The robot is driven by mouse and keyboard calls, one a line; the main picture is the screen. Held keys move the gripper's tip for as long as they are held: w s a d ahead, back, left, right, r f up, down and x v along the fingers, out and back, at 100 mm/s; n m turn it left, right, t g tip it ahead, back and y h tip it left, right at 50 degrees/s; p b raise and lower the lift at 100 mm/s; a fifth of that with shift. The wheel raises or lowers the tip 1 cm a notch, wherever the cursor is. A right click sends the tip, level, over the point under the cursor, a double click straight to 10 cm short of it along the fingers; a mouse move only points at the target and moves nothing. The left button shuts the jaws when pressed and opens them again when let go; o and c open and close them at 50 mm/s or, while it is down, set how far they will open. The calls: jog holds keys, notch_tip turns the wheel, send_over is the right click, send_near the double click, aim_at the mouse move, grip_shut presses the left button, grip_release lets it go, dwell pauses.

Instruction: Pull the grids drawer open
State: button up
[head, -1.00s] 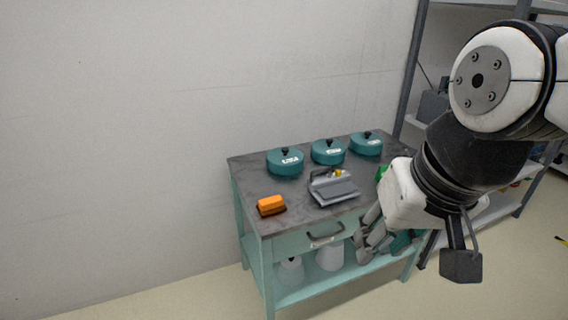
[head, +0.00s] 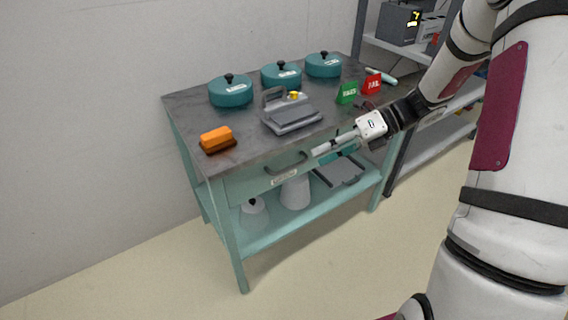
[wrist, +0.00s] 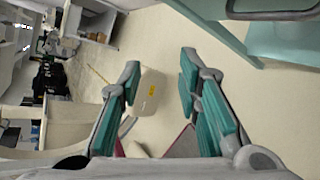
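The teal drawer front (head: 250,185) sits under the dark top of the cart (head: 185,101) and looks shut. It has a dark bar handle (head: 287,164) with a small white label (head: 284,180) below it, too small to read. My gripper (head: 318,151) is at the cart's front edge, just right of the handle and pointing left. In the wrist view, my gripper (wrist: 160,70) is open, with floor between its teal-padded fingers and nothing held. The handle does not lie between the fingers there.
The lower shelf (head: 262,232) holds white vessels and a grey tray (head: 342,170). The floor in front is clear.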

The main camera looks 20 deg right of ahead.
aim_at(291, 166)
jog(key=w+d+f+m+t+y+b, duration=0.1)
jog(key=w+d+f+m+t+b, duration=0.2)
jog(key=f+m, duration=0.35)
jog(key=w+d+f+m+t+y+b, duration=0.1)
jog(key=w+d+f+m+t+y, duration=0.15)
jog(key=d+f+m, duration=0.35)
jog(key=shift+n+h, duration=0.45)
jog(key=shift+n, duration=0.1)
jog(key=x, duration=0.5)
jog(key=b+x, duration=0.1)
jog(key=x, duration=0.4)
jog(key=f+x, duration=0.1)
jog(key=x, duration=0.4)
jog(key=shift+w+a+b, duration=0.1)
jog(key=shift+b, duration=0.3)
grip_shut()
